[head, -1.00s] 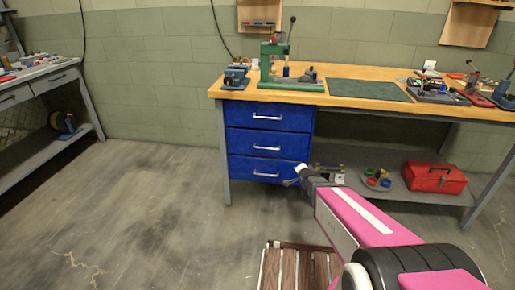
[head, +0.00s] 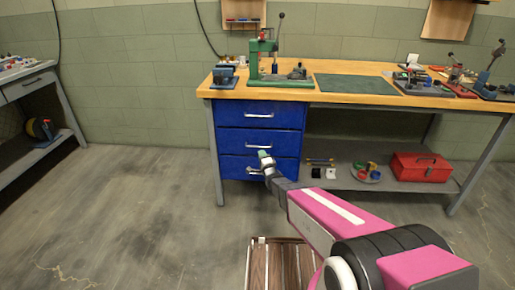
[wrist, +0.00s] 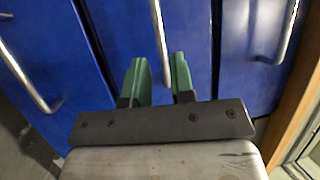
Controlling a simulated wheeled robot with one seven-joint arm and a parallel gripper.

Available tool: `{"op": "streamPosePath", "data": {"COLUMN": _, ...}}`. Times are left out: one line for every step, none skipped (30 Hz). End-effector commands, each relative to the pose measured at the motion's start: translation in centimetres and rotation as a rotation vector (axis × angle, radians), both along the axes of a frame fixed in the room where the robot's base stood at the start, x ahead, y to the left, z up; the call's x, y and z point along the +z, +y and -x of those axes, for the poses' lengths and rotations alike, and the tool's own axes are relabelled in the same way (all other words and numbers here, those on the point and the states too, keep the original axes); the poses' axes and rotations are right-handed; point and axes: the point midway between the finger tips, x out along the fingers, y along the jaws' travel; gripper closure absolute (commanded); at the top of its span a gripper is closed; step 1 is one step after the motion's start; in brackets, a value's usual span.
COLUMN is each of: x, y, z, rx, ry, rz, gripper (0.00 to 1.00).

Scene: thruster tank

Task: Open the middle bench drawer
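The blue middle drawer (head: 232,140) is closed, flush with the drawers above and below it in the bench. Its silver bar handle (head: 250,146) is partly hidden by my gripper (head: 265,155) in the head view. In the wrist view the drawers stand as upright blue panels, and the middle handle (wrist: 159,35) runs down into the gap between the two green fingertips of my gripper (wrist: 160,72). The fingers are apart, one on each side of the handle's line. I cannot tell whether either touches it.
The top drawer (head: 290,116) and bottom drawer (head: 230,168) are closed. The wooden bench top (head: 350,93) carries a green press (head: 262,62) and a vise (head: 224,76). A red toolbox (head: 422,167) sits on the lower shelf. The floor left of the bench is clear.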

Motion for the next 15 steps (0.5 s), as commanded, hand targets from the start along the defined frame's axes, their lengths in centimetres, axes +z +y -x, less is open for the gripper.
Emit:
{"op": "streamPosePath", "data": {"x": 0.0, "y": 0.4, "z": -1.1, "rx": 0.0, "ry": -0.001, "rz": 0.0, "gripper": 0.77}}
{"op": "streamPosePath", "data": {"x": 0.1, "y": 0.6, "z": -1.6, "rx": 0.0, "ry": -0.001, "rz": 0.0, "gripper": 0.77}}
{"op": "streamPosePath", "data": {"x": 0.3, "y": 0.8, "z": -2.3, "rx": 0.0, "ry": -0.002, "rz": 0.0, "gripper": 0.77}}
{"op": "streamPosePath", "data": {"x": 0.4, "y": 1.0, "z": -2.9, "rx": 0.0, "ry": -0.002, "rz": 0.0, "gripper": 0.77}}
{"op": "streamPosePath", "data": {"x": 0.5, "y": 1.2, "z": -3.4, "rx": 0.0, "ry": -0.001, "rz": 0.001, "gripper": 0.77}}
{"op": "streamPosePath", "data": {"x": 0.6, "y": 1.5, "z": -4.0, "rx": 0.0, "ry": 0.0, "rz": 0.001, "gripper": 0.77}}
{"op": "streamPosePath", "data": {"x": 0.7, "y": 1.6, "z": -4.5, "rx": 0.0, "ry": 0.0, "rz": 0.001, "gripper": 0.77}}
{"op": "streamPosePath", "data": {"x": 0.8, "y": 1.8, "z": -4.9, "rx": -0.001, "ry": 0.0, "rz": 0.001, "gripper": 0.77}}
{"op": "streamPosePath", "data": {"x": 0.9, "y": 2.0, "z": -5.4, "rx": -0.001, "ry": -0.001, "rz": 0.0, "gripper": 0.77}}
{"op": "streamPosePath", "data": {"x": 1.0, "y": 2.1, "z": -5.7, "rx": -0.001, "ry": -0.001, "rz": 0.0, "gripper": 0.77}}
{"op": "streamPosePath", "data": {"x": 1.1, "y": 2.2, "z": -6.0, "rx": -0.001, "ry": -0.001, "rz": 0.0, "gripper": 0.77}}
{"op": "streamPosePath", "data": {"x": 1.1, "y": 2.3, "z": -6.3, "rx": -0.001, "ry": 0.0, "rz": 0.001, "gripper": 0.77}}
{"op": "streamPosePath", "data": {"x": 1.2, "y": 2.4, "z": -6.4, "rx": -0.001, "ry": 0.0, "rz": 0.001, "gripper": 0.77}}
{"op": "streamPosePath", "data": {"x": 1.2, "y": 2.4, "z": -6.6, "rx": -0.001, "ry": 0.0, "rz": 0.001, "gripper": 0.77}}
{"op": "streamPosePath", "data": {"x": 1.3, "y": 2.5, "z": -6.6, "rx": -0.001, "ry": 0.001, "rz": 0.001, "gripper": 0.77}}
